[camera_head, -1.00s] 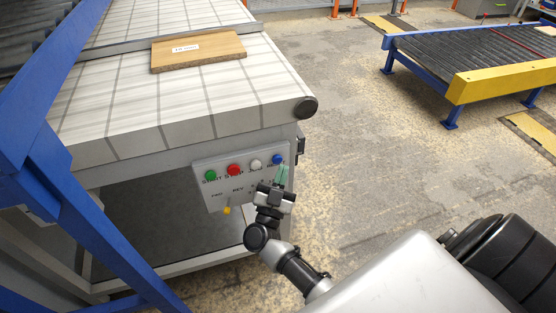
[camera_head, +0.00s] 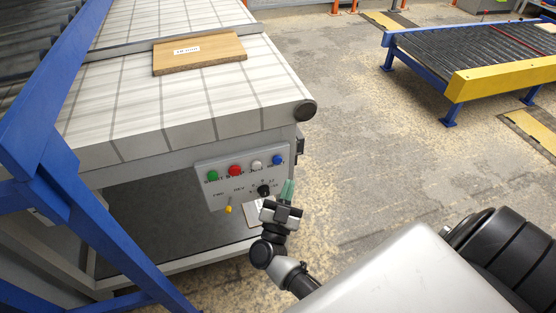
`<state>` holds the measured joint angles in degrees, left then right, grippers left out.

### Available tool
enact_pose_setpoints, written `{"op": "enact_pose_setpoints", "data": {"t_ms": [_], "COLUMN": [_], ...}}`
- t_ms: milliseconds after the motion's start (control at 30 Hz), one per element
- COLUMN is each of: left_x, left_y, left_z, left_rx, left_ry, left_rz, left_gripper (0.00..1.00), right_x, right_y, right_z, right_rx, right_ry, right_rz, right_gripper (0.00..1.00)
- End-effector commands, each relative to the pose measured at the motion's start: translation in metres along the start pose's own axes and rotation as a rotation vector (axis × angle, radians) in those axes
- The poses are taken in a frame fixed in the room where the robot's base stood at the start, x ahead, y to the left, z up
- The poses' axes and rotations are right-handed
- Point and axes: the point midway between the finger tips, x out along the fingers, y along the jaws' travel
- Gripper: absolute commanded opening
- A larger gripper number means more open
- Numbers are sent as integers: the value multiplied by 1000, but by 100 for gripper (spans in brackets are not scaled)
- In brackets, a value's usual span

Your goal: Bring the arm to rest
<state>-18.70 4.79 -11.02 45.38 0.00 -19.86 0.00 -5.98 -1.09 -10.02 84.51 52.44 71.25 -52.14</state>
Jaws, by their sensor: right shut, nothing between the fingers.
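My right gripper (camera_head: 287,190) is in front of the lower right of the control panel (camera_head: 208,171). Its greenish fingertips are together with nothing between them, and they stand just to the right of a black knob (camera_head: 263,190). I cannot tell whether they touch the panel. My right arm reaches in from the lower right. My left gripper is not in view.
The panel has green, red, white and blue buttons and a yellow switch (camera_head: 228,209). A wooden board (camera_head: 199,54) lies on the white belt (camera_head: 180,100). Blue frame beams (camera_head: 95,220) stand at left. A roller conveyor (camera_head: 480,55) is at upper right, with open floor between.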

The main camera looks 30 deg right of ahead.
Motion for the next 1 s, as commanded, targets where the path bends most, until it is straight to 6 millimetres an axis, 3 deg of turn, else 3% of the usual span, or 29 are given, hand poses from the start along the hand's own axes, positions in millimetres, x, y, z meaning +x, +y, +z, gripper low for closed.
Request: {"op": "enact_pose_setpoints", "data": {"t_ms": [767,867,967,1000], "left_x": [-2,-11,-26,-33], "left_y": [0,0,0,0], "left_z": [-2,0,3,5], "left_rx": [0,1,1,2], "left_ry": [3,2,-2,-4], "left_rz": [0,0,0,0], "left_gripper": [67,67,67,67], "right_x": [-1,-12,-43,-63], "right_y": [-2,-10,-20,-20], "right_z": [2,15,45,62], "right_rx": [-4,-21,-57,-77], "right_ry": [-10,-66,-208,-294], "right_rz": [-25,-143,-366,-469], "right_gripper": [0,0,0,0]}}
